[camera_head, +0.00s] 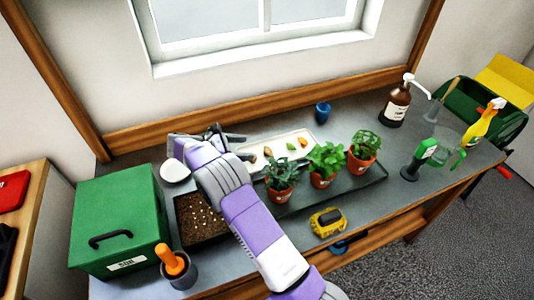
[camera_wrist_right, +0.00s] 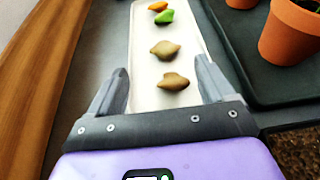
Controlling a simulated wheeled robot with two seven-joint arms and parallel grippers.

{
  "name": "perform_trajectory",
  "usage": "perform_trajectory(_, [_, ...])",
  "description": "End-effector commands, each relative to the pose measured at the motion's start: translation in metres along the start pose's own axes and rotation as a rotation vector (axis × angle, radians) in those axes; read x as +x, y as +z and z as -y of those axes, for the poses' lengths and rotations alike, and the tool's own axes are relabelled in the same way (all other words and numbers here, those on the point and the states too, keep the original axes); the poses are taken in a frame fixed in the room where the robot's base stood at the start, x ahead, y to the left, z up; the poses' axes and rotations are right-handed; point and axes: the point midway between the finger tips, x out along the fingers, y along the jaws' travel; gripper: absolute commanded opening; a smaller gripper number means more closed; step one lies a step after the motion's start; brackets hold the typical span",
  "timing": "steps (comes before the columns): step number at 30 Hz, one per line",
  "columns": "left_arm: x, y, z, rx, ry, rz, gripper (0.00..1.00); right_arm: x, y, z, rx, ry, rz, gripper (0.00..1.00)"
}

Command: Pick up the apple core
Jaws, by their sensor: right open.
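A long white tray (camera_head: 281,141) lies near the back of the bench with several small scraps in a row. Two are brownish lumps in the right wrist view, a nearer one (camera_wrist_right: 172,81) and a farther one (camera_wrist_right: 165,50). Either may be the apple core; I cannot tell which. A green scrap (camera_wrist_right: 164,16) and an orange one (camera_wrist_right: 158,6) lie beyond. My right gripper (camera_head: 243,147) is open and empty at the tray's left end. In the right wrist view its fingers (camera_wrist_right: 162,70) straddle the tray's width, with the nearer lump between and below them. My left gripper is not in view.
Potted plants (camera_head: 326,160) stand on a dark tray (camera_head: 372,178) in front of the white tray. A green box (camera_head: 115,215), a soil tray (camera_head: 198,230) and a white bowl (camera_head: 174,172) are at left. A blue cup (camera_head: 322,112) stands behind.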

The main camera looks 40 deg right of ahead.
Motion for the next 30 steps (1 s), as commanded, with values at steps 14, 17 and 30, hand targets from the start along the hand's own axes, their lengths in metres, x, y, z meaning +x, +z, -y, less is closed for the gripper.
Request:
perform_trajectory(14, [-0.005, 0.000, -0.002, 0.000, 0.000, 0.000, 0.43, 0.059, -0.002, 0.006, 0.008, -0.008, -0.004, 0.82])
perform_trajectory(17, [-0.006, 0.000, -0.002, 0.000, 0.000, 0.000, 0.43, 0.069, -0.003, 0.006, 0.009, -0.005, -0.004, 0.82])
perform_trajectory(30, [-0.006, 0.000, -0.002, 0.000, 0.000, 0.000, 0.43, 0.072, -0.004, 0.006, 0.008, -0.004, -0.005, 0.59])
